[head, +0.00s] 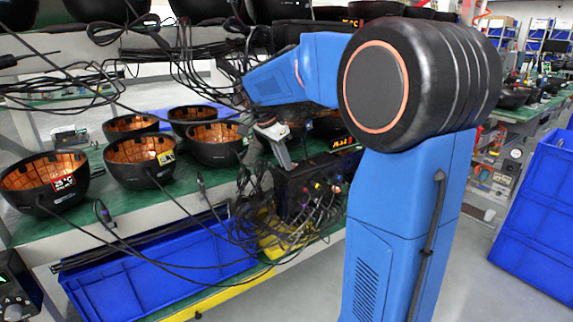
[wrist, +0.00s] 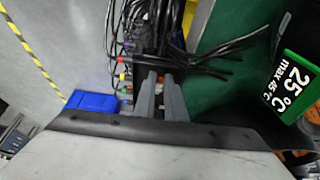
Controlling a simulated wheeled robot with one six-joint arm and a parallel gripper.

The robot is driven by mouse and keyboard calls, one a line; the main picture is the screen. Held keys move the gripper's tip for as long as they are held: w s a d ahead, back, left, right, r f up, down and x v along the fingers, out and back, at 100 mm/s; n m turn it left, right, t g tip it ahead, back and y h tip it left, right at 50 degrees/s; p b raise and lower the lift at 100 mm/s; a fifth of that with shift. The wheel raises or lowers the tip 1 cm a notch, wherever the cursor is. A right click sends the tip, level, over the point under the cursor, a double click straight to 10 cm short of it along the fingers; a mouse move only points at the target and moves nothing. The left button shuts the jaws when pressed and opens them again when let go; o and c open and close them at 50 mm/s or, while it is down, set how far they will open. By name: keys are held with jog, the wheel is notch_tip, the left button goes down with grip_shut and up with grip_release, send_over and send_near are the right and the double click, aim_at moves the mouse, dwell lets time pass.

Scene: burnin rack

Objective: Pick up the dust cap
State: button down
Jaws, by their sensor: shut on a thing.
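My gripper (head: 288,164) reaches down to the top of a black box (head: 297,183) on the green shelf. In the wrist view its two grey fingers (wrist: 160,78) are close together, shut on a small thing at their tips. I take this to be the dust cap, but it is too small and dark there to make out. Several coloured caps or plugs, among them a red one (wrist: 122,76), sit along the box's connector side, beside the fingers.
Black cables hang around the box and over the shelf edge. Several black bowls with copper-coloured insides (head: 141,160) stand on the green shelf (head: 90,213) to the left. A blue bin (head: 160,280) is below. A label reading 25 °C (wrist: 298,85) is close on the right.

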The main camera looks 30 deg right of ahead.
jog(key=shift+s+r, duration=0.15)
jog(key=shift+r, duration=0.2)
notch_tip(320, 180, up, 6)
jog(key=shift+r, duration=0.1)
jog(key=s, duration=1.9)
jog(key=shift+s+d, duration=0.35)
